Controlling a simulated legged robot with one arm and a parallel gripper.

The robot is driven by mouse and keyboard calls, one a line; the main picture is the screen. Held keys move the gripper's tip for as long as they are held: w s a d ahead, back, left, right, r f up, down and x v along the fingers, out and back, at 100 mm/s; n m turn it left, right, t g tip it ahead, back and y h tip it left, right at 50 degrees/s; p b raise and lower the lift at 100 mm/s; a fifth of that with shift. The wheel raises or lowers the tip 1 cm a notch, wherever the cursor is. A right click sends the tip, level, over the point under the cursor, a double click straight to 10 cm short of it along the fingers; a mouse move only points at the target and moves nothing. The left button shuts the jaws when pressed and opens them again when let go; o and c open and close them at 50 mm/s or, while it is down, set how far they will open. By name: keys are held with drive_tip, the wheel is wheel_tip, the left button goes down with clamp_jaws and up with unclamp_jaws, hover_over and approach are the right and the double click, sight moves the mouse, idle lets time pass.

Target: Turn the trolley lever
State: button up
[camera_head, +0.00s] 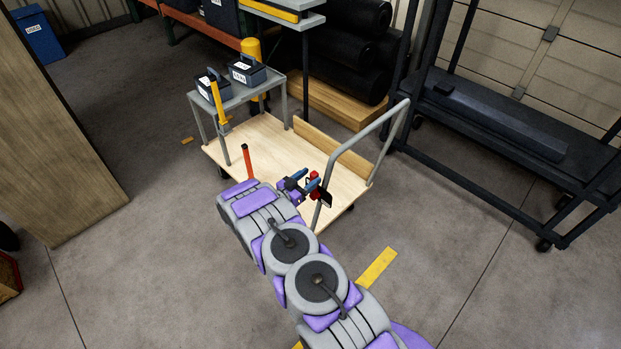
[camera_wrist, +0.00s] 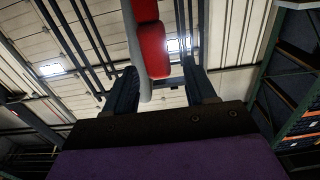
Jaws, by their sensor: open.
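The trolley (camera_head: 275,150) has a pale wooden deck and a grey tube handle (camera_head: 345,145) at its right end. A red lever-like part (camera_head: 314,184) shows by the near side of that handle, beside a small dark plate. My gripper (camera_head: 307,182) is open there, with its blue fingers at the red part. In the wrist view a red bar (camera_wrist: 152,45) runs between the two spread fingers (camera_wrist: 162,82), next to a grey tube (camera_wrist: 133,40). I cannot tell whether the fingers touch it. A separate orange-red stick (camera_head: 247,160) stands up at the deck's near edge.
A grey raised shelf (camera_head: 238,97) on the trolley's left holds two dark boxes (camera_head: 247,70); a yellow upright (camera_head: 218,103) is beside it. A dark rack (camera_head: 490,120) stands at right. A wooden panel (camera_head: 60,130) stands at left. Floor in front is open.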

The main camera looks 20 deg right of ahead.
drive_tip(key=shift+w+d, duration=0.25)
drive_tip(key=shift+d, duration=0.4)
drive_tip(key=shift+c, duration=0.4)
clamp_jaws()
